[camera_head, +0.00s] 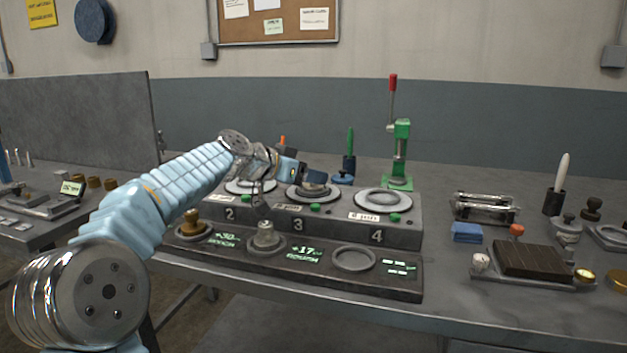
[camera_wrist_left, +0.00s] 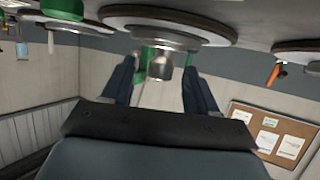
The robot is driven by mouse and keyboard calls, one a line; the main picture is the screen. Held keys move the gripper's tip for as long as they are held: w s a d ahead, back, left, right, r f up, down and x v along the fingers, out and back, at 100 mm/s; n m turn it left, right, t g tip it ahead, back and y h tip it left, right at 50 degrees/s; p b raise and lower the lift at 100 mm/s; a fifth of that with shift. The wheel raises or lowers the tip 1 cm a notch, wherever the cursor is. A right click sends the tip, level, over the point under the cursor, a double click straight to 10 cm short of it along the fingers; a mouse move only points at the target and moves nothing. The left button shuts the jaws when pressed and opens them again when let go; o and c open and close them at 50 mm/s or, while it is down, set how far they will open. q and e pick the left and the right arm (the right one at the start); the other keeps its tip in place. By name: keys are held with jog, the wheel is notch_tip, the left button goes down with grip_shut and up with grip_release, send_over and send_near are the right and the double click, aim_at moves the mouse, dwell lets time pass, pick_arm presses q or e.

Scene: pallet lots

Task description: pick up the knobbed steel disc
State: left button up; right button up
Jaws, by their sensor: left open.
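A knobbed steel disc shows in the left wrist view (camera_wrist_left: 168,32), which is upside down, with its knob between my two fingers. In the head view it lies on station 3 (camera_head: 310,195), largely hidden by my gripper. My left gripper (camera_head: 306,174) reaches in from the left over that station. It is open, with one finger on each side of the knob; whether they touch it cannot be told. Another steel knobbed piece (camera_head: 265,236) stands on the lower front rack. My right gripper is not in view.
A brass knobbed piece (camera_head: 191,224) stands on the rack's left, and an empty ring (camera_head: 354,258) is at its right. A green press (camera_head: 400,150) with a red-tipped lever stands behind station 4.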

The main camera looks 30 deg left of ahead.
pick_arm(q)
jog(key=shift+x, duration=1.1)
grip_shut()
jog(key=shift+r, duration=0.1)
